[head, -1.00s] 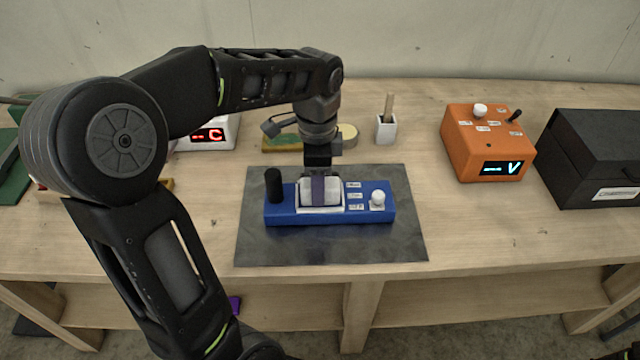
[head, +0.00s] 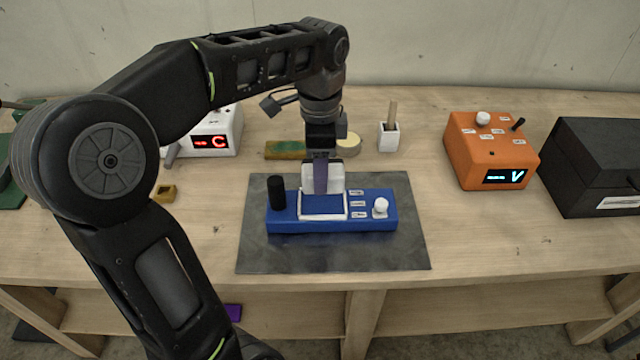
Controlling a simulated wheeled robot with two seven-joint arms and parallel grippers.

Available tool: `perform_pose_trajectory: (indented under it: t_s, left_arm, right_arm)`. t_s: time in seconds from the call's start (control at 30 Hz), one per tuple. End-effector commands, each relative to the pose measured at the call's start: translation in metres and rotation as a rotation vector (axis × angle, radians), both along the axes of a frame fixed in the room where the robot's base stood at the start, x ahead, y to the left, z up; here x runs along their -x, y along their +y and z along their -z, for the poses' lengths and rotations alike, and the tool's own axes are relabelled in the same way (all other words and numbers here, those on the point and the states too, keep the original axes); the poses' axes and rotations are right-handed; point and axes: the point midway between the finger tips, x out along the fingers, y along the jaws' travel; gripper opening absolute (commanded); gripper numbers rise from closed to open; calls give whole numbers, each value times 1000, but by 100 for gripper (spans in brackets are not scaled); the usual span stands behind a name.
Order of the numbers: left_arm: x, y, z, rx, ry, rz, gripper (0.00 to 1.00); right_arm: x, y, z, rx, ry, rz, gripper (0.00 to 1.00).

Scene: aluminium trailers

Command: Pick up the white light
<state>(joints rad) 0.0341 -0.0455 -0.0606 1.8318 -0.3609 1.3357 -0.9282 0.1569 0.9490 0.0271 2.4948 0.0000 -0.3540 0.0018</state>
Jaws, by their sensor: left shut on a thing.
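The white light (head: 336,180) is a pale block held between the fingers of my left gripper (head: 320,185). The gripper points down and is shut on it, with one finger across the block's near face. The light is just above a white-rimmed square opening (head: 322,212) in the blue base (head: 360,225); I cannot tell whether its lower edge is fully clear of the opening. The blue base has a black post at its left end and a white ball knob (head: 380,206) at its right. My right gripper is not in view.
The blue base lies on a dark grey mat (head: 400,255). An orange box (head: 470,165) and a black case (head: 590,165) stand right. Behind are a white box with a red display (head: 228,150), a tape roll (head: 348,145) and a white cup (head: 389,138).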

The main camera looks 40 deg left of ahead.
Motion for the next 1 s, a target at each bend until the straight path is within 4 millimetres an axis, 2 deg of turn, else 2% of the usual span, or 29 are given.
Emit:
perform_pose_trajectory:
  t_s: [0.07,0.13,0.23,1.0]
  left_arm:
    - [-1,0,-17,0,-5,0,3]
    - [0,0,-34,-1,-1,1,3]
    - [0,0,-43,0,0,1,3]
    - [0,1,-44,-1,1,-2,3]
  right_arm:
    - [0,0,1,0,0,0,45]
    - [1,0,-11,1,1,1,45]
    - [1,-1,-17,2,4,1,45]
    - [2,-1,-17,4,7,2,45]
